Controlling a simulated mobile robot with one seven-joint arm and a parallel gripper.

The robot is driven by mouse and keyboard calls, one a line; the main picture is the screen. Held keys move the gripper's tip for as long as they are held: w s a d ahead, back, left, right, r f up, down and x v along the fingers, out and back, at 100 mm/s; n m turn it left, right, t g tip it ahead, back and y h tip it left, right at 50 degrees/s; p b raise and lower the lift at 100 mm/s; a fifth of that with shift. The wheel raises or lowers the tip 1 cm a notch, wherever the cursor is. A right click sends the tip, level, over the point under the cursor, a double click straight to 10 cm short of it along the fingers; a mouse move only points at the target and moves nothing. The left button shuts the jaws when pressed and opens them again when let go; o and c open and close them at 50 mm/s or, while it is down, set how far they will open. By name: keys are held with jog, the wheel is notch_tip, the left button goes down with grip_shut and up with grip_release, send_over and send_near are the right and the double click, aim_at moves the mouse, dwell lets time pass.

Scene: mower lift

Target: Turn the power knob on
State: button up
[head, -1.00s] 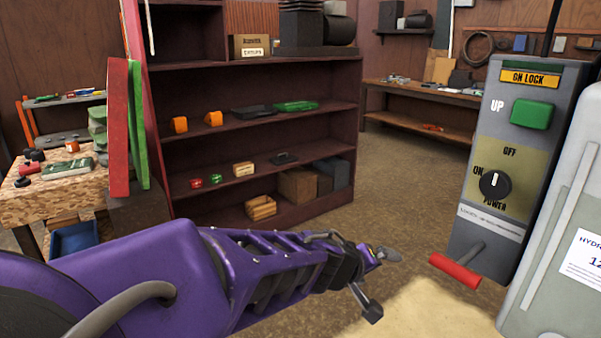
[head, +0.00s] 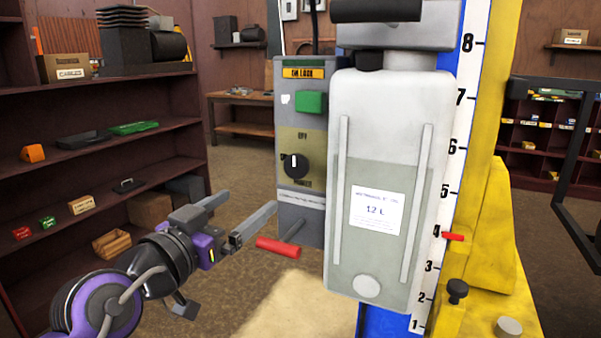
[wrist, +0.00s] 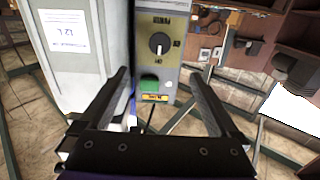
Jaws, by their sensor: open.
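The black power knob (head: 294,166) sits on the olive plate of a grey control box (head: 300,225). Its white mark points up, toward the OFF label. The knob shows upside down in the wrist view (wrist: 159,43), with its mark toward OFF there too. My gripper (head: 250,200) is open and empty, left of the control box and lower than the knob in the head view. In the wrist view, its two fingers (wrist: 160,76) spread to either side of the box, and the knob appears beyond them. The fingers do not visibly touch the knob.
A green UP button (head: 311,103) is above the knob, and a red-gripped lever (head: 278,248) sticks out below. A grey 12 L tank (head: 375,270) stands close on the right, before a yellow post (head: 480,180). A shelf unit (head: 80,82) stands at left.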

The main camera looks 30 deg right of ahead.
aim_at(294, 167)
jog(key=b+x, duration=0.1)
jog(key=x, duration=1.6)
jog(key=shift+c, duration=0.4)
jog(key=c, duration=1.3)
